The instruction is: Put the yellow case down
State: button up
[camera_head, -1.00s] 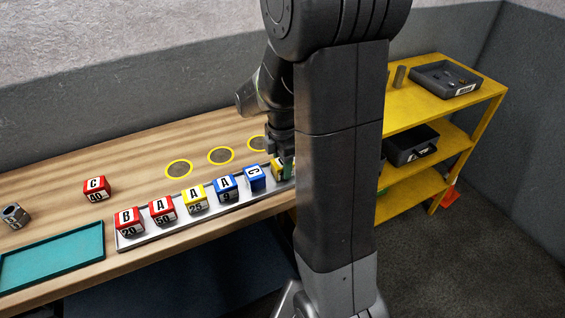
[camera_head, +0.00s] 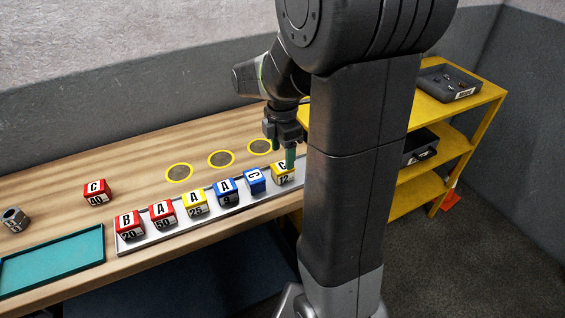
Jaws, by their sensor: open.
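The yellow case (camera_head: 283,177), marked C and 12, stands at the right end of a row of cases on the long metal tray (camera_head: 158,238). My gripper (camera_head: 284,156) is open just above and behind it, its fingertips pointing down. One greenish fingertip overlaps the top of the case in the picture; I cannot tell whether it touches. Another yellow case (camera_head: 195,204), marked A and 25, stands in the middle of the row.
Red cases (camera_head: 130,224) and blue cases (camera_head: 226,191) share the tray. A red case (camera_head: 97,192), a metal nut-like part (camera_head: 15,219) and a teal tray (camera_head: 52,262) are at left. Yellow-ringed discs (camera_head: 179,171) lie behind the row. A yellow shelf (camera_head: 447,112) stands at right.

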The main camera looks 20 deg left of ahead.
aim_at(282, 166)
notch_tip(282, 166, up, 6)
